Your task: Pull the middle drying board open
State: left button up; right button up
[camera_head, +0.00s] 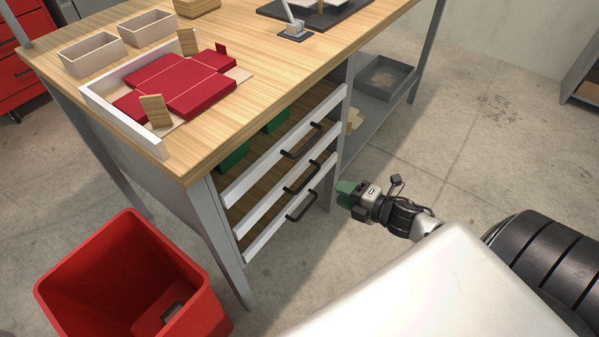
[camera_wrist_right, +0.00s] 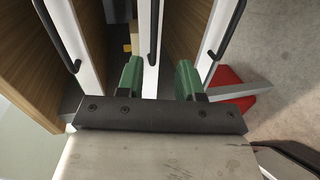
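The bench holds three stacked drying boards with white fronts and black bar handles. The middle board (camera_head: 270,205) has its handle (camera_head: 302,180) at the centre of its front. All three fronts look about in line with each other. My right gripper (camera_head: 347,193) is to the right of the handles, apart from them in the head view. In the right wrist view its green fingers (camera_wrist_right: 158,80) are spread and empty, with the middle front (camera_wrist_right: 150,72) and its handle (camera_wrist_right: 154,35) lying in line with the gap between them. My left gripper is not in view.
The top board (camera_head: 250,178) carries green pieces (camera_head: 276,121). The bottom board (camera_head: 262,238) has its own handle (camera_head: 302,205). A red bin (camera_head: 72,275) stands on the floor at the lower left. Dark red card (camera_head: 190,90) lies on the bench top. Floor right of the bench is clear.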

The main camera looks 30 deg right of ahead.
aim_at(309, 177)
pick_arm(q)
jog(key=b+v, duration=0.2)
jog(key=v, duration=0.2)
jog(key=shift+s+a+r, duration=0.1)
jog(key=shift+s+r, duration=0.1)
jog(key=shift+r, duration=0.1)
pick_arm(e)
jog(key=shift+n, duration=0.3)
jog(key=x, duration=0.7)
jog(key=r+x, duration=0.1)
jog(key=x, duration=0.3)
jog(key=shift+a, duration=0.2)
grip_shut()
